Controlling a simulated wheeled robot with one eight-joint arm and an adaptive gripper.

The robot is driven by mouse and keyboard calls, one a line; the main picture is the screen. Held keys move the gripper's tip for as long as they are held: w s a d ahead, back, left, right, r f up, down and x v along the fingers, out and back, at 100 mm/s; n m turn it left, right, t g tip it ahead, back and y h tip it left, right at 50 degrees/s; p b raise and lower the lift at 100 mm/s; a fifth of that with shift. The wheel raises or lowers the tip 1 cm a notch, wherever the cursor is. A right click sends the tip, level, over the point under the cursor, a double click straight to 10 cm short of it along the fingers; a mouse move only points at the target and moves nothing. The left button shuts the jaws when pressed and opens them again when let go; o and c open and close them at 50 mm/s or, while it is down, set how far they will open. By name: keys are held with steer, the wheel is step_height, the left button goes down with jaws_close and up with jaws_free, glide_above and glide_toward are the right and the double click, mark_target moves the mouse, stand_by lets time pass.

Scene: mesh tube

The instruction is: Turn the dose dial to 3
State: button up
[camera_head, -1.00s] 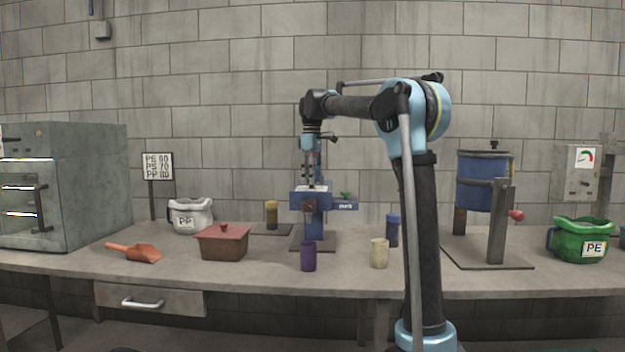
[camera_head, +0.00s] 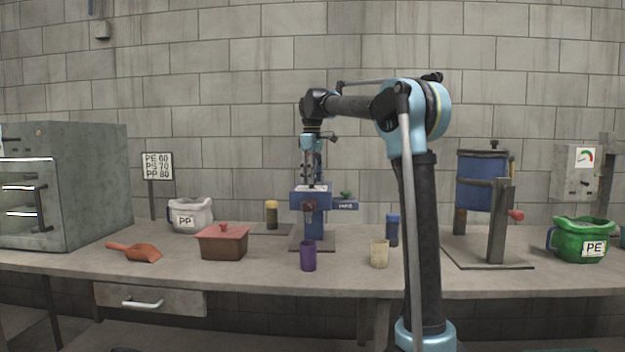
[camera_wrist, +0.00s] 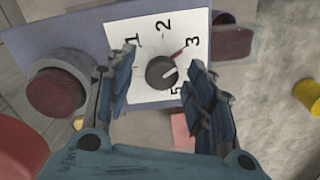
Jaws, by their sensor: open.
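In the wrist view the dose dial is a dark round knob (camera_wrist: 162,71) on a white plate (camera_wrist: 148,96) with printed numbers. I can read 1, 2, 3 and part of a 5; where a 4 might be is covered by the right finger. A thin reddish-brown bar slants from the knob's upper right towards the 3, and a short pale mark shows on the knob. My gripper (camera_wrist: 162,60) is open, with one finger on each side of the knob. Whether the fingers touch it I cannot tell. In the head view my gripper is above the blue machine (camera_head: 312,200).
Beside the plate in the wrist view is a big dark red round knob (camera_wrist: 57,92). On the bench in the head view, a purple cup (camera_head: 308,256) and a cream cup (camera_head: 380,254) stand in front of the machine. A red-lidded box (camera_head: 222,243) stands left.

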steer(key=shift+r, duration=0.15)
step_height(320, 180, up, 12)
steer(key=shift+f, duration=0.2)
stand_by(0.4)
steer(key=shift+d, duration=0.1)
steer(key=s+d+f+m+t, duration=0.1)
steer(key=s+d+f+m, duration=0.6)
steer(key=s+d+f, duration=1)
steer(key=s+d+f+m, duration=0.3)
steer(key=s+f, duration=0.9)
steer(key=f, duration=0.3)
steer(key=s+d+f+m+t, duration=0.1)
steer(key=s+d+f+m, duration=0.2)
steer(key=s+f, duration=0.9)
step_height(320, 180, down, 4)
steer(key=shift+d+r, duration=0.25)
steer(key=shift+d, duration=0.3)
